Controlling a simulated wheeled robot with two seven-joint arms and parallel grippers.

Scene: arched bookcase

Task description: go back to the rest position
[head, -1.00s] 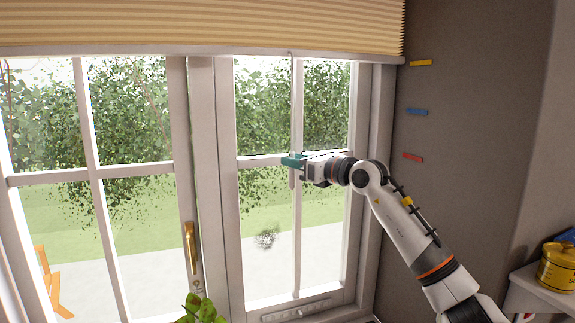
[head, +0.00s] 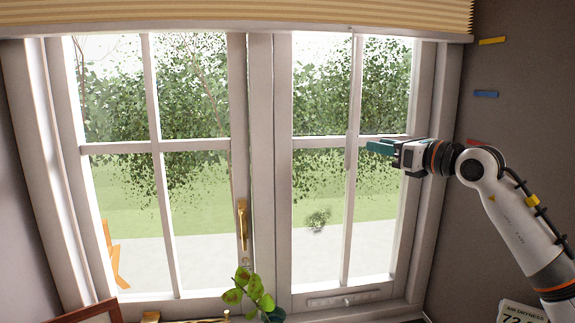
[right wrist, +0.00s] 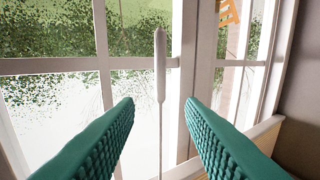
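My right gripper (head: 368,147) reaches in from the right in front of the right window pane. It shows teal fingertips, with nothing visible held. In the right wrist view its two ribbed teal fingers (right wrist: 160,115) stand wide apart and empty. A pale blind cord with a thick pull handle (right wrist: 160,65) appears between and beyond the fingers, not gripped. How far it is from the fingertips I cannot tell. My left gripper is not in view.
A white-framed window (head: 262,150) with a brass handle (head: 242,222) fills the middle. A pleated blind (head: 230,12) hangs above. A green plant (head: 248,290) stands at the sill. Blue (head: 486,94) and yellow (head: 492,41) markers are on the right wall.

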